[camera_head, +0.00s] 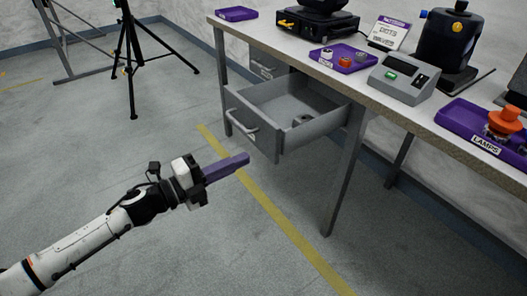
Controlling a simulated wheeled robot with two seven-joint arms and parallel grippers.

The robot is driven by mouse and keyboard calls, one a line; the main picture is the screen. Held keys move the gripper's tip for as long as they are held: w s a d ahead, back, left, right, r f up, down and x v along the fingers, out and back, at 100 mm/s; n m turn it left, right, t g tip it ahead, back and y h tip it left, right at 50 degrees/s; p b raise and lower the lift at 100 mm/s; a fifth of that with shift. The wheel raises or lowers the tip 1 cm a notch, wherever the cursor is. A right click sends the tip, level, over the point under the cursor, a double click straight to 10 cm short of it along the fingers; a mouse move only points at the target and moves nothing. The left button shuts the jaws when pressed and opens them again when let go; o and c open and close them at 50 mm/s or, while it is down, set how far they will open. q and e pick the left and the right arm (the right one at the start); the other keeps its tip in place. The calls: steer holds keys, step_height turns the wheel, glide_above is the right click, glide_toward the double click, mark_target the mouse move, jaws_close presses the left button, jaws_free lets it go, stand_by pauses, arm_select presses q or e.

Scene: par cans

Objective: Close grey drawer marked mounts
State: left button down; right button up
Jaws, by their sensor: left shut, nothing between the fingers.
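The grey drawer (254,135) under the workbench is pulled well out, with its curved handle (241,121) on the front face. A small dark item (301,119) lies inside it. I cannot read any marking on the drawer. My left gripper (243,160) is shut and empty, its purple fingers pointing right. In the picture it lies just below and left of the drawer front, and looks apart from it. My right gripper is not in view.
The workbench (352,92) carries a grey box (399,79), purple trays, including one labelled LAMPS (472,141), and dark lamp housings. Another drawer front (267,67) sits behind the open drawer. A bench leg (346,172) stands to the right. A tripod (130,55) stands at upper left.

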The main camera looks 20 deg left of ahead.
mark_target(275, 145)
arm_select(q)
steer(key=x, duration=0.8)
steer(key=shift+b, duration=0.35)
